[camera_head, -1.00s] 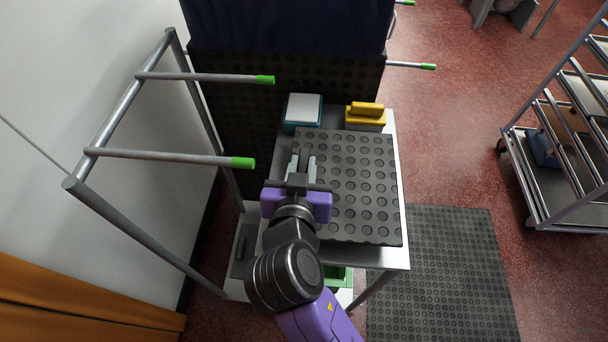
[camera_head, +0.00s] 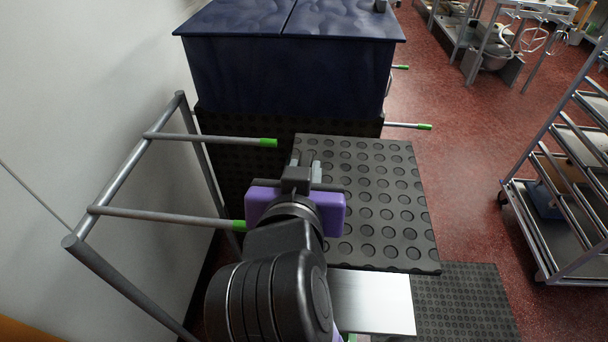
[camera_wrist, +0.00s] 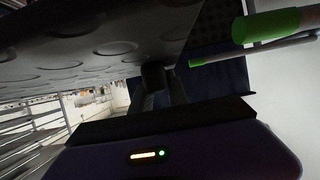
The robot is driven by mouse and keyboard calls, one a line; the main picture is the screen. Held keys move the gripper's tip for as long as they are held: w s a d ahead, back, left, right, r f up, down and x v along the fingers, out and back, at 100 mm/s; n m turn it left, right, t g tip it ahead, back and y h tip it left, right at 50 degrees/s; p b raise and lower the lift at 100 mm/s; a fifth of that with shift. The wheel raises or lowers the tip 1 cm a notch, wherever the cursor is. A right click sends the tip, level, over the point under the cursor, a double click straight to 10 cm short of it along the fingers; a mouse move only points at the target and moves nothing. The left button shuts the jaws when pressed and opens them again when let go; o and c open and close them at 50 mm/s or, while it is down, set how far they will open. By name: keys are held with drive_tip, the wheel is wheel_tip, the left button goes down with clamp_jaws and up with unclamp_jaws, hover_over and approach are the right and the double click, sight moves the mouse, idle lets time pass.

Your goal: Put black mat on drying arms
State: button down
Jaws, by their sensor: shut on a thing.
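The black mat (camera_head: 380,215), a dark slab with round studs, is held raised over the steel table (camera_head: 372,300). My gripper (camera_head: 305,165) is shut on its left edge. The wrist view shows the mat's underside (camera_wrist: 90,45) spreading left from my gripper (camera_wrist: 160,82). Two grey drying arms reach right from a wall-side frame: the far arm (camera_head: 205,138) and near arm (camera_head: 165,216), both green-tipped and bare. The mat is right of their tips. A green tip (camera_wrist: 268,25) shows close by in the wrist view. The mat hides most of the table.
A dark blue covered block (camera_head: 290,70) stands behind, with a dark studded sheet (camera_head: 235,128) below it. More green-tipped bars (camera_head: 408,126) stick out at its right. Another mat (camera_head: 475,300) lies on the red floor. A shelf rack (camera_head: 545,230) stands at right.

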wheel_tip(320, 180, up, 5)
drive_tip(key=p, duration=0.5)
drive_tip(key=shift+r, duration=0.1)
idle(0.6)
